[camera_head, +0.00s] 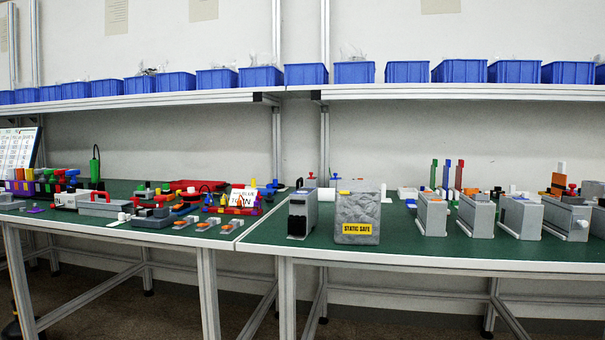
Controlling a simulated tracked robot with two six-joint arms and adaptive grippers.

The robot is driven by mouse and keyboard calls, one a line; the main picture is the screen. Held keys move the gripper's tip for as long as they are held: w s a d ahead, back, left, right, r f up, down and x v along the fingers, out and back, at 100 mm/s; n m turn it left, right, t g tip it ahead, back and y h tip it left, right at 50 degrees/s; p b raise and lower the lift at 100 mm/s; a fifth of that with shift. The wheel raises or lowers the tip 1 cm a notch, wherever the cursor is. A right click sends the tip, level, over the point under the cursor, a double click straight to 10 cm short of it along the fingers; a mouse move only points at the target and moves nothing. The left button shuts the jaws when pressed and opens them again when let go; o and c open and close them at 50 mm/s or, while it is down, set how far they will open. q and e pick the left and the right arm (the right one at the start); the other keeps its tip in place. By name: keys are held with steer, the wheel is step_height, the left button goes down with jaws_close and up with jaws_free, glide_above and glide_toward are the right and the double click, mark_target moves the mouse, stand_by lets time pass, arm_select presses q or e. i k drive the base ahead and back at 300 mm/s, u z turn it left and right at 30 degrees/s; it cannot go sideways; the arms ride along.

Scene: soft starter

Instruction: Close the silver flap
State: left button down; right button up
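A silver-grey, crumpled-looking box or bag (357,205) stands upright near the front edge of the green table, right of the picture's middle. It bears a yellow "STATIC SAFE" label. Its top edge looks straight, with a small yellow mark on it; I cannot tell a separate flap or whether one is open or shut. A grey-and-black device (302,212) stands close to its left. Neither of my grippers is in view.
Two green-topped tables (490,254) meet left of the device. Grey box-shaped units (431,214) stand in a row to the right. The left table holds many small coloured parts and a grey toolbox (105,206). Blue bins (306,74) line a shelf above.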

mark_target(344, 187)
steer(key=z, duration=0.05)
steer(key=i, duration=0.8)
steer(key=z, duration=0.65)
